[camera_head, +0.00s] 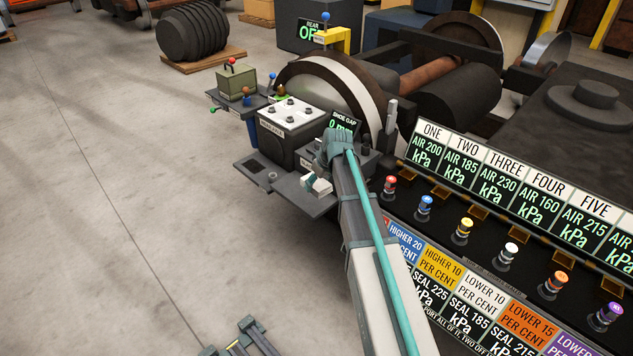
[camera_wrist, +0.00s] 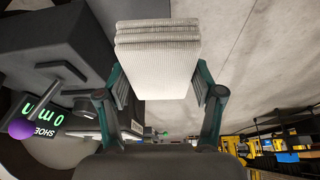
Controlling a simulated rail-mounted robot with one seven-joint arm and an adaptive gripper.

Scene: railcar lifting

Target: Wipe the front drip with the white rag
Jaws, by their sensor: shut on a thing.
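The white rag (camera_wrist: 158,62) is a folded, ribbed white pad. My gripper (camera_wrist: 160,88) is shut on it, with one finger at each side. In the head view the rag (camera_head: 318,185) shows as a small white patch at the end of my arm, above or at a dark ledge (camera_head: 310,204); I cannot tell whether it touches. My arm hides part of the area behind it. I cannot make out the front drip in either view.
A dark box with a white top (camera_head: 291,114) stands left of my gripper, beside a large wheel (camera_head: 345,80). The SHOE GAP display (camera_head: 343,124) reads 0 mm. A panel with several coloured knobs (camera_head: 467,224) lies at right. Open floor (camera_head: 120,200) is at left.

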